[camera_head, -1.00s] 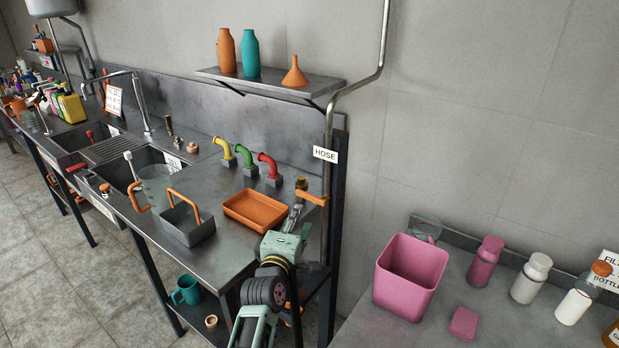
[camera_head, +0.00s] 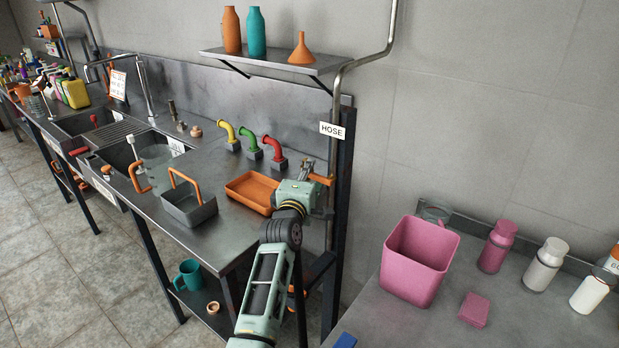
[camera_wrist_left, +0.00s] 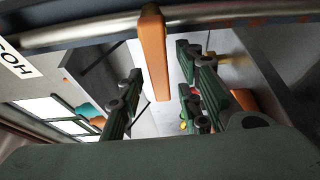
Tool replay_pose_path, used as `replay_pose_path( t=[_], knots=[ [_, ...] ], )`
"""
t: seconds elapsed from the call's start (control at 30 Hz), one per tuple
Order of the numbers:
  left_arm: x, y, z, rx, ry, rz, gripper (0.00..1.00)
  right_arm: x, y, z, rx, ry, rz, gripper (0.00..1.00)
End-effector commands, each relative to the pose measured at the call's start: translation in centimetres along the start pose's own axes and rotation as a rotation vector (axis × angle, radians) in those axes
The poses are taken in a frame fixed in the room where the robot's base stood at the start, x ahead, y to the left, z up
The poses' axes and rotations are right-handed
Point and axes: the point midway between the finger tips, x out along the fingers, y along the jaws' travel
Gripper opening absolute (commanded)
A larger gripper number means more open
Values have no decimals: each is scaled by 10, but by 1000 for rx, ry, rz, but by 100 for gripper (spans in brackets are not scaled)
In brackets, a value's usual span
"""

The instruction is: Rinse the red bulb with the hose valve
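The hose valve is an orange lever (camera_head: 320,179) on the steel pipe under the HOSE sign (camera_head: 332,130). My left gripper (camera_head: 312,172) is at this lever; its fingers are hard to make out in the head view. In the left wrist view the orange lever (camera_wrist_left: 153,60) shows in the gap between the two dark fingers of my left gripper (camera_wrist_left: 160,103). The fingers are apart, with room on both sides of it. I cannot tell for sure which thing is the red bulb; a small red-topped item (camera_head: 94,119) stands at the far sink. My right gripper is out of view.
An orange tray (camera_head: 240,196) and a grey caddy (camera_head: 188,212) lie on the steel counter left of my arm. Yellow, green and red spouts (camera_head: 272,149) stand behind. A shelf (camera_head: 285,61) hangs above. A pink bin (camera_head: 412,278) stands on the right table.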

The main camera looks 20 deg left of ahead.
Motion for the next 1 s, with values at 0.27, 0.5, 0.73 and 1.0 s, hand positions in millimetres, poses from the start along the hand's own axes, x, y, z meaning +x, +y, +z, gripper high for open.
replay_pose_path(
  t=[0.27,0.5,0.73,1.0],
  knots=[
    [0,0,0,0,0,-1,18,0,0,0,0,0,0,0],
    [0,0,0,0,0,-1,0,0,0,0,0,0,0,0],
    [0,-1,0,0,0,-1,0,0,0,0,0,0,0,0],
    [0,-1,-2,6,0,0,0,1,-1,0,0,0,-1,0]
  ],
)
